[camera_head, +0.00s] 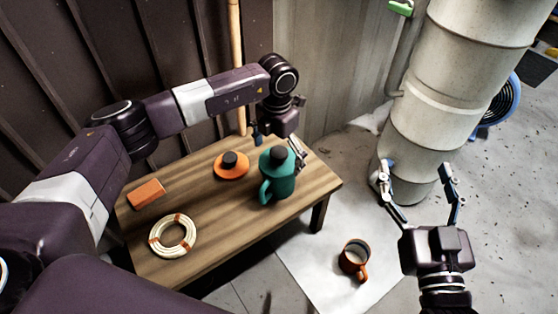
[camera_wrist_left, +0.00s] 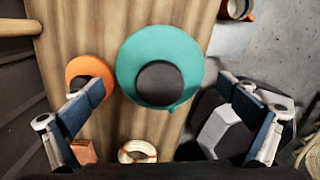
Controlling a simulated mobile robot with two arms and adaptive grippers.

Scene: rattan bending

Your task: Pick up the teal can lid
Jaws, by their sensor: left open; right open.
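The teal can lid (camera_head: 267,158), round with a black knob, sits on top of the teal can (camera_head: 278,187), which has a side handle and stands upright near the table's right end. In the left wrist view the lid (camera_wrist_left: 134,62) is seen from above, near the middle. My left gripper (camera_head: 279,142) is open above the can, its fingers to either side of the lid; it also shows in the left wrist view (camera_wrist_left: 165,90). Nothing is held in it. My right gripper (camera_head: 417,168) is open and empty, off the table to the right.
An orange lid (camera_head: 221,171) with a black knob, an orange block (camera_head: 147,194) and a pale coil (camera_head: 158,244) with orange ties lie on the wooden table (camera_head: 225,225). An orange mug (camera_head: 352,262) stands on a pale sheet on the floor. A thick pale column (camera_head: 440,90) stands behind my right gripper.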

